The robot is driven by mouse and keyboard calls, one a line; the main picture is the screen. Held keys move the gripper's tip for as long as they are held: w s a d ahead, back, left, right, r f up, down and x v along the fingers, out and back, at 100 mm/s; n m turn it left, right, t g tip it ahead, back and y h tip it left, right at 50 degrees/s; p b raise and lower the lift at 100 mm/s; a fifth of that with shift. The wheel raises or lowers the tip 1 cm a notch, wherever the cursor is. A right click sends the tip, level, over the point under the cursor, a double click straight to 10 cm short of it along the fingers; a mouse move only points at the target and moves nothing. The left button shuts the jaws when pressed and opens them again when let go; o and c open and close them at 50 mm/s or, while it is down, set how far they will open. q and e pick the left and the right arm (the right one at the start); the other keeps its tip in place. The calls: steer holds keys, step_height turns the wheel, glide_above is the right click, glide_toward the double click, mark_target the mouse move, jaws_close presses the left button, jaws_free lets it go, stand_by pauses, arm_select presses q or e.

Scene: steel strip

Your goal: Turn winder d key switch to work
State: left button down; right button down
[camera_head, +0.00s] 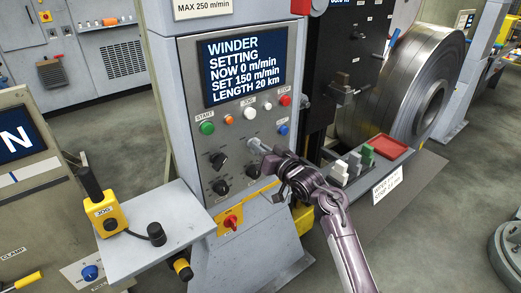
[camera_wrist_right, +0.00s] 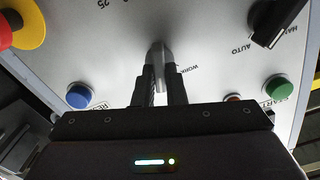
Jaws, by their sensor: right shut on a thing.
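The winder panel (camera_head: 232,185) stands in the middle of the head view, below a screen that reads WINDER SETTING. Its key switch (camera_head: 253,144) is right of centre on the panel, partly hidden by my right gripper (camera_head: 266,158). In the right wrist view the silver key (camera_wrist_right: 161,62) sits between the two fingers of my right gripper (camera_wrist_right: 160,82), which are shut on it. The word WORK (camera_wrist_right: 191,68) is printed on the panel beside the key, to its right in that view. My left gripper is not in view.
Near the key are a blue button (camera_wrist_right: 78,95), a green start button (camera_wrist_right: 278,88), a black selector knob (camera_wrist_right: 280,20) and a red-and-yellow emergency button (camera_wrist_right: 18,25). A shelf (camera_head: 165,225) with a yellow jog box juts out at lower left. A steel coil (camera_head: 400,85) stands at right.

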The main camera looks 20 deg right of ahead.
steer(key=n+b, duration=0.1)
steer(key=n, duration=0.3)
steer(key=n+b, duration=0.2)
steer(key=n, duration=0.2)
steer(key=n+b, duration=0.1)
steer(key=n, duration=0.3)
steer(key=shift+s+a+f+n, duration=0.1)
steer(key=shift+a+f+n, duration=0.05)
steer(key=shift+a+n, duration=0.2)
steer(key=shift+n, duration=0.25)
steer(key=c, duration=1.5)
jaws_free()
